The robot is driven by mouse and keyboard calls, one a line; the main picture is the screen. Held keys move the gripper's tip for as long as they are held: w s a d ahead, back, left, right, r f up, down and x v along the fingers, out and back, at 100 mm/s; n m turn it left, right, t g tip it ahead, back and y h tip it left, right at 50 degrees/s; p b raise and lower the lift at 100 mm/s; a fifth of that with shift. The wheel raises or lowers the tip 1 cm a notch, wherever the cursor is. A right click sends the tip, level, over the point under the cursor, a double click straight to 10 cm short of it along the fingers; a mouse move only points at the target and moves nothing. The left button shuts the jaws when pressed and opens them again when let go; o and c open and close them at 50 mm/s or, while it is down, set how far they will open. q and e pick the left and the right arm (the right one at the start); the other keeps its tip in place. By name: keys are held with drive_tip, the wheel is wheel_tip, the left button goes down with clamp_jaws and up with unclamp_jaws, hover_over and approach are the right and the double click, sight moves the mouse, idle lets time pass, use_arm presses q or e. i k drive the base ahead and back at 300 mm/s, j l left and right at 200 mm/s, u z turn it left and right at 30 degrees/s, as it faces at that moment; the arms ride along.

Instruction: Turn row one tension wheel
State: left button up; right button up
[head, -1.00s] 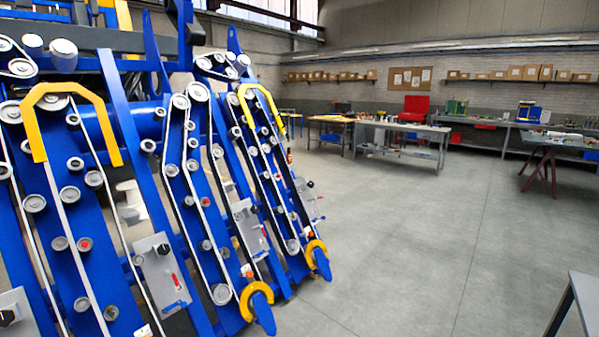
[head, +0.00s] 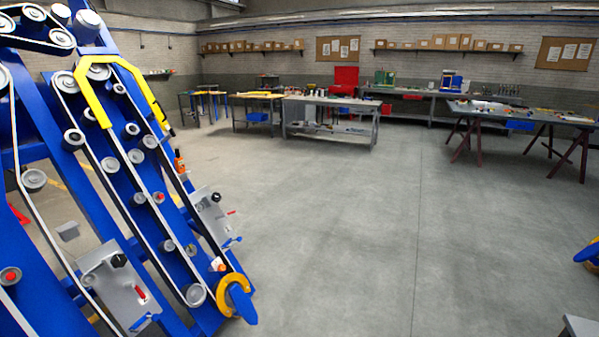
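The blue harvester chassis (head: 100,185) fills the left side of the head view, with slanted row units carrying grey wheels and pale belts. Several grey round wheels (head: 73,138) line the belts; I cannot tell which one is the row one tension wheel. Grey plates with a black knob and a red handle (head: 119,261) sit beside the rows, and one more such plate (head: 215,198) is farther right. A yellow bent guard (head: 98,62) spans the top of the nearest full row. Neither of my grippers is in view.
Open grey concrete floor (head: 330,230) lies right of the chassis. Workbenches (head: 332,122) stand at the back, and a trestle table (head: 520,114) is at the right. A grey table corner (head: 580,328) and a blue and yellow part (head: 590,254) show at the right edge.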

sight(215, 197)
drive_tip(key=i+u, duration=0.25)
drive_tip(key=i, duration=0.2)
drive_tip(key=i+l+u, duration=0.25)
drive_tip(key=i, duration=0.15)
drive_tip(key=i+l+u, duration=0.3)
drive_tip(key=i+j, duration=0.1)
drive_tip(key=i, duration=0.05)
